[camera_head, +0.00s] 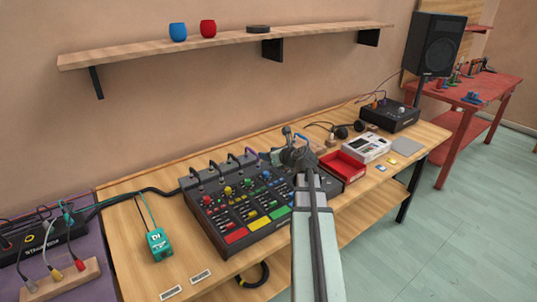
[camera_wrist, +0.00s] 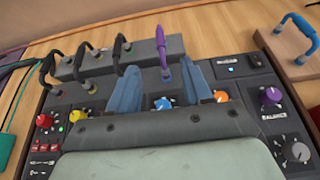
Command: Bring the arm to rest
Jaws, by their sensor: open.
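My gripper (camera_head: 291,152) is over the back right part of the black mixer (camera_head: 228,232), at the end of my arm, which rises from the bottom of the head view. In the wrist view my gripper (camera_wrist: 163,70) is open, its two blue-grey fingers apart with nothing held between them. The fingers point toward the mixer's back edge, near a purple handle (camera_wrist: 162,44) and a blue knob (camera_wrist: 163,103). I cannot tell whether the fingertips touch the mixer. An orange knob (camera_wrist: 220,96) shows beside the right finger and a yellow knob (camera_wrist: 76,115) left of the left finger.
Black handles (camera_wrist: 121,47) stand along the mixer's back. A blue handle (camera_wrist: 299,28) sits on a wooden block at right. A red tray (camera_head: 343,172), white device (camera_head: 363,147) and teal box (camera_head: 158,244) share the bench. A shelf (camera_head: 225,40) hangs above.

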